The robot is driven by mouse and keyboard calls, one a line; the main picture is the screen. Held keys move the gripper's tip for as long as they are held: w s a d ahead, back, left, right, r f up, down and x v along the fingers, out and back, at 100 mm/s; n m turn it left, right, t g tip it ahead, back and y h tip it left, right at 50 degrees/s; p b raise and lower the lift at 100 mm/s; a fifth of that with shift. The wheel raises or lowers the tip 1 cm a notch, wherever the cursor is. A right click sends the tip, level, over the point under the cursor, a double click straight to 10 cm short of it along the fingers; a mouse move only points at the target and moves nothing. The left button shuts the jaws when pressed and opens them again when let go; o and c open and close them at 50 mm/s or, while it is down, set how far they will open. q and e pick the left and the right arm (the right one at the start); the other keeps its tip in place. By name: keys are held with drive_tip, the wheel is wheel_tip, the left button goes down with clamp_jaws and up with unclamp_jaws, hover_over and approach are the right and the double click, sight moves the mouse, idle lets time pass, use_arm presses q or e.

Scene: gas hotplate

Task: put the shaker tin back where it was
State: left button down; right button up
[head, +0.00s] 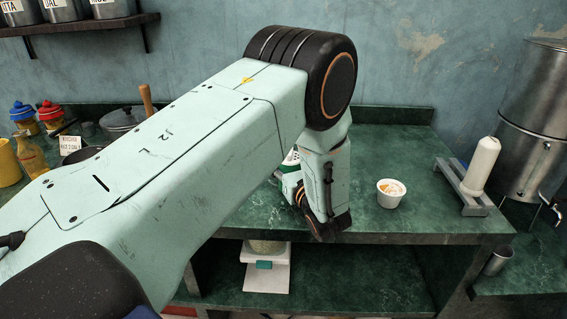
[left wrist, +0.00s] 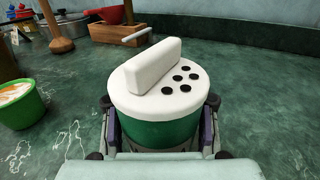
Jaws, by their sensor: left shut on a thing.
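The shaker tin shows in the left wrist view (left wrist: 155,130), upright, with a green body and a white lid that has black holes and a raised white bar. My left gripper (left wrist: 160,138) is shut on its body, one finger on each side. In the head view the tin (head: 290,160) is mostly hidden behind my left arm, over the green counter (head: 365,160). I cannot tell whether its base touches the counter. My right gripper is in neither view.
A white tub (head: 390,193) stands right of my left gripper. Further right are a grey stand with a white cylinder (head: 482,165) and a metal urn (head: 535,110). Pots and jars, including a lidded pot (head: 120,122), stand at the left. The counter's front edge is close.

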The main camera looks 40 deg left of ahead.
use_arm(q)
drive_tip(key=shift+w+a+f, duration=0.1)
drive_tip(key=shift+w+a, duration=0.05)
drive_tip(key=shift+a, duration=0.05)
drive_tip(key=shift+d+f, duration=0.1)
drive_tip(key=shift+d, duration=0.1)
drive_tip(key=c, duration=1.4)
unclamp_jaws()
drive_tip(key=o, duration=0.3)
drive_tip(key=shift+a+f, duration=0.1)
drive_tip(key=shift+a, duration=0.05)
drive_tip(key=o, duration=0.4)
drive_tip(key=shift+o, duration=0.2)
